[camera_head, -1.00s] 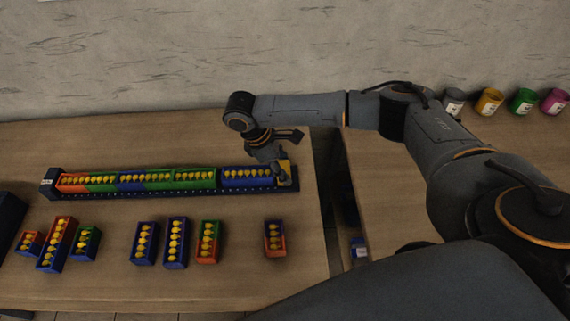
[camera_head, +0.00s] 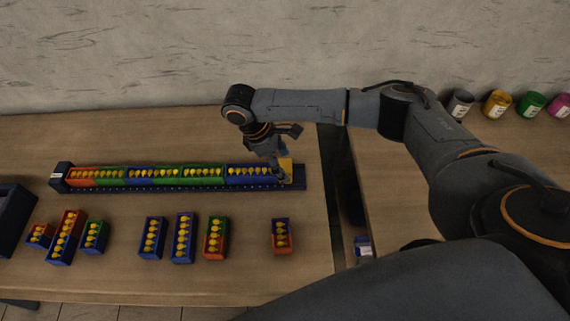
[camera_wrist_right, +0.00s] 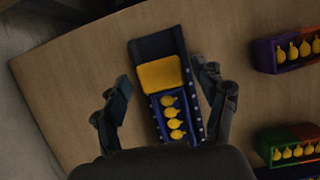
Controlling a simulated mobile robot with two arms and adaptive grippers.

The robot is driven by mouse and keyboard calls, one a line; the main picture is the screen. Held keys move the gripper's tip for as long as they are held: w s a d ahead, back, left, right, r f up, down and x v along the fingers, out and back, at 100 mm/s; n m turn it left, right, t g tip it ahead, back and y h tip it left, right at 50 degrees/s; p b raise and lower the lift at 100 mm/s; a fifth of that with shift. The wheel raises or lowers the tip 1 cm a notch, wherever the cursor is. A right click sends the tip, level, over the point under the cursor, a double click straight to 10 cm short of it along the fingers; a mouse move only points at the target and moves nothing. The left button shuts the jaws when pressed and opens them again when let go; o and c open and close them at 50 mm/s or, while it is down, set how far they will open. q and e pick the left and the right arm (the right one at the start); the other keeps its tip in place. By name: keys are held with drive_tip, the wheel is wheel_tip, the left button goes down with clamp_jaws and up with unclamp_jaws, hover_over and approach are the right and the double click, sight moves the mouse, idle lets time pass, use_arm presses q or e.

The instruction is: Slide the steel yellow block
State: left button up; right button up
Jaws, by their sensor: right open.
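The yellow block (camera_head: 287,168) sits in the long dark rail (camera_head: 299,184) near its right end, against the last blue box (camera_head: 249,181) of yellow balloon-like pieces. In the right wrist view, the block (camera_wrist_right: 160,74) is flat and rounded, next to the blue box (camera_wrist_right: 161,101). My right gripper (camera_head: 279,168) is over this end of the rail. In the wrist view its two fingers (camera_wrist_right: 163,85) stand open, one on each side of the rail and block, with visible gaps. My left gripper is out of view.
Green, blue and red boxes of yellow pieces fill the rail to the left. Several loose boxes stand in front, among them a blue one (camera_head: 151,238) and a small one (camera_head: 281,236). A dark bin (camera_head: 12,218) is at the left edge. Paint jars (camera_head: 497,103) stand at the back right.

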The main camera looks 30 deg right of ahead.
drive_tip(key=v, duration=1)
drive_tip(key=shift+r, duration=0.15)
